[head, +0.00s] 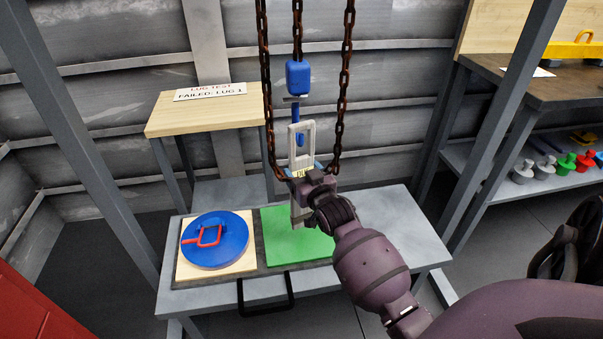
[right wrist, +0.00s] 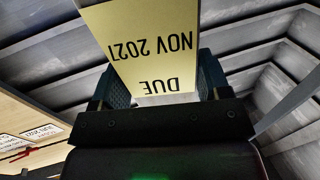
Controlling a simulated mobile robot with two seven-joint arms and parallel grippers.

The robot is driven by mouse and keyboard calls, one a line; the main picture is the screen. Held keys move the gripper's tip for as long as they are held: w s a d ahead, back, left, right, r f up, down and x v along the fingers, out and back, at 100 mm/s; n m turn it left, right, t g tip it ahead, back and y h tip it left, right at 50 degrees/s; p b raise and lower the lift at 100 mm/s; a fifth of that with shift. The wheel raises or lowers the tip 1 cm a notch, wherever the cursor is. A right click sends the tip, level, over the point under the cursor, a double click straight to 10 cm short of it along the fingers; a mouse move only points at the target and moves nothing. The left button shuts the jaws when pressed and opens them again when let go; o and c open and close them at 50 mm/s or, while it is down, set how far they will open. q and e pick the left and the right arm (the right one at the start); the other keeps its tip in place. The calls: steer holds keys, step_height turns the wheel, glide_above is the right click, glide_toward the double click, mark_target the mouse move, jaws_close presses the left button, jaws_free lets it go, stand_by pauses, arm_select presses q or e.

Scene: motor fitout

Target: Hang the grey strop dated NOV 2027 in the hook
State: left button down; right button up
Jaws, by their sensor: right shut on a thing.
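My right gripper (head: 308,180) is shut on the grey strop (head: 293,136), holding it upright above the green pad. The strop's pale open loop points up. Its yellow tag (right wrist: 140,45) reads DUE NOV 2027, upside down, between the jaws (right wrist: 155,90) in the right wrist view. The blue hook (head: 296,112) hangs under a blue block (head: 298,77) on a rusty chain. The hook's lower part shows in line with the loop's opening; I cannot tell whether it passes through. My left gripper is not in view.
Two chain lengths (head: 345,75) hang either side of the hook. A blue disc with a red loop (head: 214,240) lies on a wooden board beside the green pad (head: 285,245). A wooden stand (head: 205,115) bears a LUG TEST sign. Steel posts (head: 500,125) flank the table.

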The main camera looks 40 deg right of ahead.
arm_select(q)
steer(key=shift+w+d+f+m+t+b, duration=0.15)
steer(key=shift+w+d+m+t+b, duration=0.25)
steer(key=shift+b, duration=1.05)
arm_select(e)
steer(key=shift+w+d+f, duration=0.35)
steer(key=shift+w+f, duration=0.25)
steer(key=shift+f, duration=0.05)
steer(key=shift+w+d+f, duration=0.4)
steer(key=shift+w+f, duration=0.2)
steer(key=shift+f, duration=0.05)
steer(key=shift+w+d+f, duration=0.35)
steer(key=shift+w+f, duration=0.25)
steer(key=shift+f, duration=0.05)
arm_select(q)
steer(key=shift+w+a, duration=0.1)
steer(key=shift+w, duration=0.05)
arm_select(e)
steer(key=shift+f, duration=0.1)
